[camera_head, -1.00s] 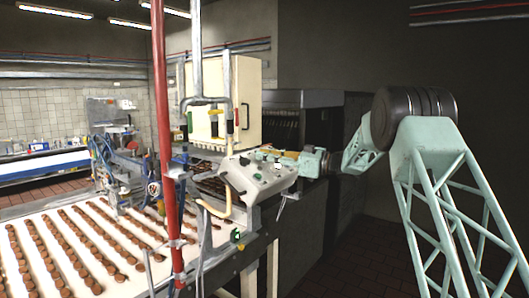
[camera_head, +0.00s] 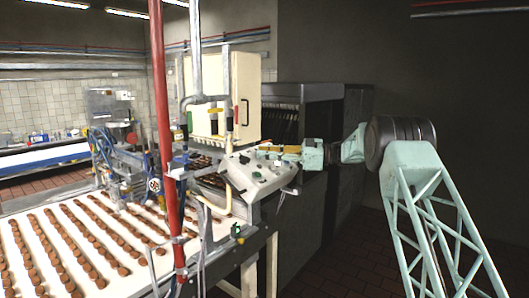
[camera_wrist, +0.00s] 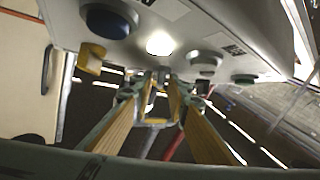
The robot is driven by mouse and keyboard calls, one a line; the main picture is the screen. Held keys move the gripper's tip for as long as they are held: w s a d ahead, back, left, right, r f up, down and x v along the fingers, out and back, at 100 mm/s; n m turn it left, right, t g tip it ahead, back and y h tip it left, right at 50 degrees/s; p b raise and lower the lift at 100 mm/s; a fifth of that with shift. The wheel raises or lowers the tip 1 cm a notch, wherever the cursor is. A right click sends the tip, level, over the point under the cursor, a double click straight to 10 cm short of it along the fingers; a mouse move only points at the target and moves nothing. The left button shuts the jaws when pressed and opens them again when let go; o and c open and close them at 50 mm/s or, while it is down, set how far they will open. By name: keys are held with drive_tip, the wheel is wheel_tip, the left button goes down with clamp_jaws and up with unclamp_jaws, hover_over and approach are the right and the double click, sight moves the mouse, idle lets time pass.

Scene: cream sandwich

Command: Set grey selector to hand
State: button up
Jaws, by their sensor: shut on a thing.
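The sloped grey control panel (camera_head: 248,181) stands at the end of the conveyor, and its underside or face fills the top of the wrist view. My gripper (camera_wrist: 160,82) has its two yellow-faced fingers converging just at the panel. A small grey selector (camera_wrist: 159,73) shows between the fingertips, mostly hidden by them, so its setting cannot be read. In the head view my gripper (camera_head: 283,149) reaches in from the right at the panel's upper edge, and its fingertips are too small to make out.
A blue knob (camera_wrist: 108,20), a yellow knob (camera_wrist: 91,58), a lit white button (camera_wrist: 159,43) and a green button (camera_wrist: 244,78) surround the fingers. A cream cabinet (camera_head: 246,95) and a red pole (camera_head: 163,110) stand nearby.

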idle(0.3)
drive_tip(key=o, duration=0.5)
drive_tip(key=shift+d, duration=0.1)
drive_tip(key=shift+s+d, duration=0.2)
drive_tip(key=shift+d, duration=1.75)
drive_tip(key=shift+s+d, duration=0.15)
drive_tip(key=shift+d, duration=1.8)
drive_tip(key=shift+s+d, duration=0.2)
drive_tip(key=shift+d, duration=1.75)
drive_tip(key=shift+r, duration=0.1)
